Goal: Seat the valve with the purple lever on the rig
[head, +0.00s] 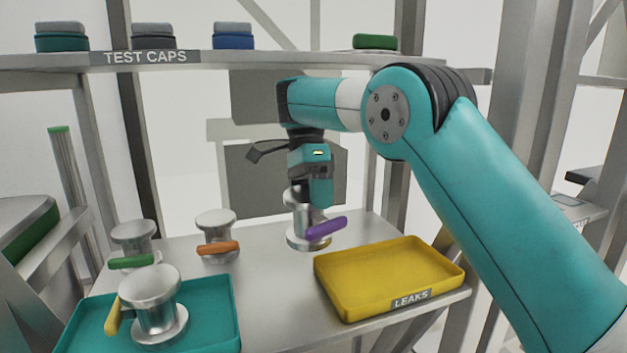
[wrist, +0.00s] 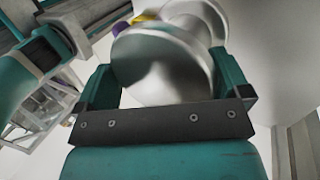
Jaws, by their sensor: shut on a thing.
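The valve with the purple lever (head: 326,229) is silver with round flanges and looks upright in the head view. My gripper (head: 311,190) points down and is shut on its upper part. In the wrist view the silver valve (wrist: 160,65) sits between the two teal fingers of my gripper (wrist: 165,85), with a bit of purple beyond its flange. The valve's base is over the grey table; I cannot tell whether it touches the top. I cannot pick out the rig with certainty in either view.
An orange-lever valve (head: 216,225) and a green-lever valve (head: 135,237) stand at left. A yellow-lever valve (head: 153,290) stands in a teal tray (head: 215,325). The yellow LEAKS tray (head: 385,280) is empty. A TEST CAPS shelf (head: 220,60) crosses behind.

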